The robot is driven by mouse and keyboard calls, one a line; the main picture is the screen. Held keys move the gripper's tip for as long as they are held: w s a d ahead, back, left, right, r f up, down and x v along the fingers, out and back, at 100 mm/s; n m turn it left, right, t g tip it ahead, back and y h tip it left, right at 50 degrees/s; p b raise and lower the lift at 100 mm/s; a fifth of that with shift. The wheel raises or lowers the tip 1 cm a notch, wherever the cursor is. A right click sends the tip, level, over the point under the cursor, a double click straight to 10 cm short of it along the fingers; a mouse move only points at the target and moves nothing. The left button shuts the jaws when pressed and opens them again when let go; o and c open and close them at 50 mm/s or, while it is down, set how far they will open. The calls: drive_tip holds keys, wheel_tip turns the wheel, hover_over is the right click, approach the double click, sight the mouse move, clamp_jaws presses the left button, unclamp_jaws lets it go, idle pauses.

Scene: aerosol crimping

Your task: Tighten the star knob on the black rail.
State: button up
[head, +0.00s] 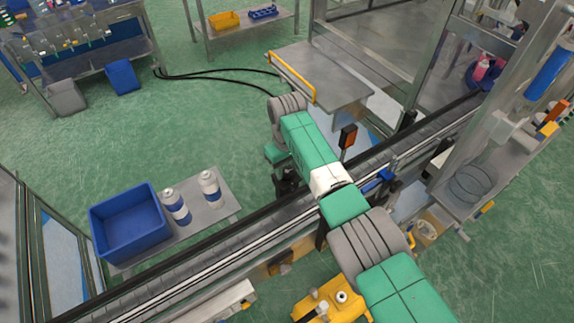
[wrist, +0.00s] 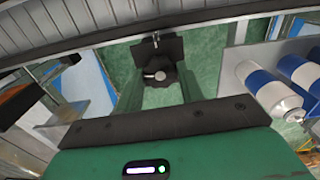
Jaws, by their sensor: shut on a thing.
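The star knob (wrist: 158,76) is dark with a pale metal centre. It shows in the wrist view between the fingertips of my gripper (wrist: 160,82), which is shut on it. A dark bracket (wrist: 172,46) sits right behind the knob. The black rail (wrist: 110,40) runs along the conveyor's edge at the top of the wrist view. In the head view the black rail (head: 255,218) runs diagonally. There my arm reaches across the conveyor, and my gripper (head: 284,186) is a small dark shape beside the rail; the knob cannot be made out.
Two white-and-blue cans (head: 177,208) and a blue bin (head: 130,222) stand on a side table (head: 222,208) left of my gripper. The cans also show close at the right of the wrist view (wrist: 272,92). A small control box (head: 348,135) stands beside my arm.

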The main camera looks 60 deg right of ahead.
sight(287, 171)
drive_tip(key=m+p, duration=0.1)
drive_tip(key=m, duration=0.2)
drive_tip(key=shift+r+m, duration=0.1)
drive_tip(key=shift+m, duration=0.2)
drive_tip(key=m, duration=0.4)
drive_tip(key=shift+m, duration=0.3)
drive_tip(key=m, duration=0.4)
drive_tip(key=shift+m, duration=2.1)
drive_tip(key=o, duration=1)
wheel_tip(287, 171, up, 8)
drive_tip(key=shift+f+p, duration=0.15)
drive_tip(key=shift+p, duration=0.35)
